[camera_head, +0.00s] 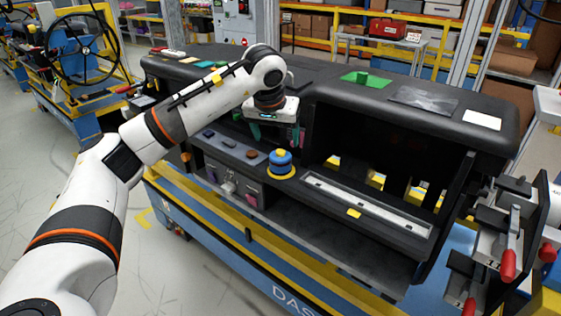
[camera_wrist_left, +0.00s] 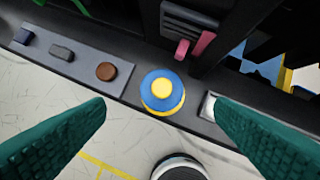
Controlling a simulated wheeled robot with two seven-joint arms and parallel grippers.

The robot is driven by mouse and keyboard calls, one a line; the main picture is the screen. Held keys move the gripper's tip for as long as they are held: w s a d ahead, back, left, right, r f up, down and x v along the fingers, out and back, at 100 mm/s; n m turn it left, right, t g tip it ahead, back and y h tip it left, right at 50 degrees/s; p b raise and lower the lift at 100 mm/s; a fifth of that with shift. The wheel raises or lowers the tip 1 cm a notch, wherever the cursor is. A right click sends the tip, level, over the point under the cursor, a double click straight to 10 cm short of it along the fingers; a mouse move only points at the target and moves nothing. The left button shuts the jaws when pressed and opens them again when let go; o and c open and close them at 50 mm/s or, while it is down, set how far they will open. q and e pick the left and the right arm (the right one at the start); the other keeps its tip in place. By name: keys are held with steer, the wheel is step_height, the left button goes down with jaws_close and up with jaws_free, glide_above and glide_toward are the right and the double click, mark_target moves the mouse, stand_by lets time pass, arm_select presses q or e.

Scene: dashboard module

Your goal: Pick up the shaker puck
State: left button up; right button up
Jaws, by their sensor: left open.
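The shaker puck (camera_head: 281,157) is a round blue piece with a yellow centre. It sits on a yellow ring on the dashboard's lower ledge, and it also shows in the left wrist view (camera_wrist_left: 162,88), in the upper middle between my fingers. My left gripper (camera_head: 277,134) has teal fingers pointing down above the puck. The gripper is open and empty, with its fingers spread on either side of the puck in the wrist view and apart from it. My right gripper is not in view.
A grey panel (camera_wrist_left: 75,58) with a blue, a grey and a brown piece lies left of the puck. A pale strip (camera_head: 365,203) runs to its right. The dashboard's black top (camera_head: 330,78) overhangs behind. Red-handled clamps (camera_head: 508,265) stand at far right.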

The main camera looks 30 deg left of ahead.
mark_target(280, 152)
arm_select(q)
steer(key=x, duration=0.3)
steer(key=shift+w+f, duration=0.15)
steer(key=shift+f, duration=0.15)
steer(key=shift+w+f+p, duration=0.2)
steer(key=shift+f+p, duration=0.3)
steer(key=p+x, duration=0.1)
steer(key=x, duration=0.3)
steer(key=shift+w+a+f, duration=0.1)
steer(key=shift+f, duration=0.1)
steer(key=c, duration=1.3)
steer(key=shift+r, duration=0.15)
steer(key=shift+c, duration=0.6)
